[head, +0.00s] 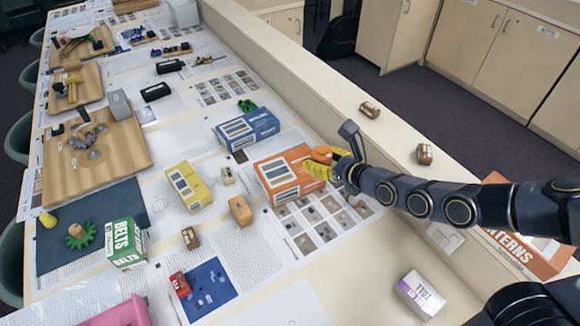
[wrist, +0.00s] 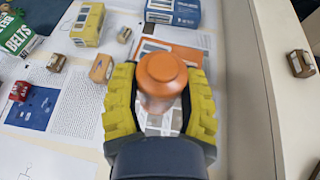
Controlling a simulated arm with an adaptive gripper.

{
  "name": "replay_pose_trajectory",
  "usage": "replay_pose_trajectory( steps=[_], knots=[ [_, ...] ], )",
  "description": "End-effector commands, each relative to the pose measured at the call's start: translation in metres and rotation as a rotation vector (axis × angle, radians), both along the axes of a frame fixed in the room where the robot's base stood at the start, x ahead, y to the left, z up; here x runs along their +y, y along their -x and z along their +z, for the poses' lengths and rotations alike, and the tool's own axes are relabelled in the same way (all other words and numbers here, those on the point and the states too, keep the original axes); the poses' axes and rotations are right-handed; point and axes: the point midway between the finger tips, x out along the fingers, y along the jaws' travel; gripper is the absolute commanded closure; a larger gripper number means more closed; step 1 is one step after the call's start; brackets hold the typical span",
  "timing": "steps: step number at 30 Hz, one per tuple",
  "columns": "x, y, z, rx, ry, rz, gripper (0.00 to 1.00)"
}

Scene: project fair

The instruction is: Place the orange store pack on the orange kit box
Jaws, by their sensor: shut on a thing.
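My gripper (head: 320,164) has yellow padded fingers and is shut on a small orange-lidded container, which I take as the orange store pack (head: 322,154). In the wrist view the pack (wrist: 161,75) is upright between the fingers (wrist: 160,103), with a round orange lid and a see-through lower body. The orange kit box (head: 285,172) lies on the table with a white and orange top. It also shows in the wrist view (wrist: 203,52), partly hidden behind the pack. The pack appears at the box's right end in the head view; I cannot tell its height above it.
A blue box (head: 247,129) and a yellow box (head: 188,187) lie near the kit box. A small orange-tan block (head: 240,210) and a green belts box (head: 125,243) stand nearer. A raised ledge (head: 330,85) with small brown packs (head: 370,109) runs along the right.

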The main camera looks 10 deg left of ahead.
Motion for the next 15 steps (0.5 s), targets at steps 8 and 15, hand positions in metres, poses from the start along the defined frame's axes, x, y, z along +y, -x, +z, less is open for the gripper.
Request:
replay_pose_trajectory(
  steps=[8, 15],
  knots=[
    [0.031, 0.018, 0.012, -0.002, 0.000, 0.034, 0.90],
    [0.042, 0.004, 0.007, -0.007, -0.003, 0.036, 0.90]
  ],
)
